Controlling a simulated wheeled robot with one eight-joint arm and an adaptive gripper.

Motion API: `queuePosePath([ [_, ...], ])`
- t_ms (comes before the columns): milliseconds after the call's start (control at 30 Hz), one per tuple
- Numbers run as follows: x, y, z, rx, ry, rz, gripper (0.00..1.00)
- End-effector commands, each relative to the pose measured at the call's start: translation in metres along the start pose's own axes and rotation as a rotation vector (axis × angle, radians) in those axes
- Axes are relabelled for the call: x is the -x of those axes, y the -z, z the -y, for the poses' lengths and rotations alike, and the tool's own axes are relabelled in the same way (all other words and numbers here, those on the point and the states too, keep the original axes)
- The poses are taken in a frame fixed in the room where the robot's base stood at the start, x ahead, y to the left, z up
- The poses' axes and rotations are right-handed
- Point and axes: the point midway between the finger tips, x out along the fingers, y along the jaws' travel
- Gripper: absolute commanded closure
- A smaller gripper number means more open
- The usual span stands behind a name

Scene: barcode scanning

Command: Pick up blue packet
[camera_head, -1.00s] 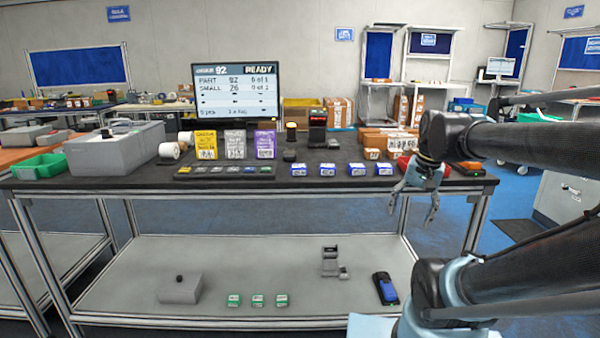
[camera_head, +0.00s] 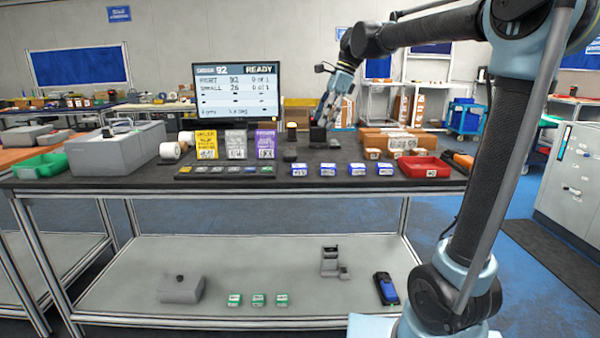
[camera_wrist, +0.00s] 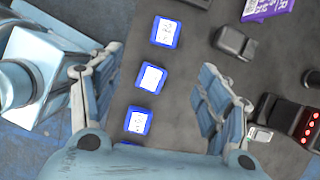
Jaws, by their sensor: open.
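Several blue packets with white labels stand in a row along the front of the dark tabletop, among them a left one (camera_head: 299,170) and a right one (camera_head: 384,168). In the wrist view three show as a line: top (camera_wrist: 166,32), middle (camera_wrist: 151,78) and lower (camera_wrist: 138,122). My gripper (camera_head: 328,112) is raised above the back middle of the table, in front of a dark device. In the wrist view my gripper (camera_wrist: 160,62) is open and empty, its fingers spread on either side of the packet row. It touches no packet.
A red tray (camera_head: 425,170) stands right of the packets, with brown boxes (camera_head: 392,140) behind. Yellow (camera_head: 206,146), grey (camera_head: 235,146) and purple (camera_head: 265,145) packages stand to the left. A scanner device with red lights (camera_wrist: 293,118) is right of my fingers.

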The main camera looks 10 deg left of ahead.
Motion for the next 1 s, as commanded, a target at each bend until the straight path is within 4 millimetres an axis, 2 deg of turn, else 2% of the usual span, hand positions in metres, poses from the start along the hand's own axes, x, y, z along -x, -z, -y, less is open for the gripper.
queuePosePath([
  [133, -0.005, -0.009, 0.006, -0.027, -0.008, 0.007, 0.3],
  [233, -0.017, -0.01, 0.006, -0.029, -0.008, 0.008, 0.3],
  [600, -0.083, -0.01, 0.006, -0.027, -0.008, 0.007, 0.3],
  [800, -0.112, -0.01, 0.005, -0.028, -0.008, 0.007, 0.3],
  [1000, -0.123, -0.01, 0.006, -0.028, -0.007, 0.007, 0.3],
])
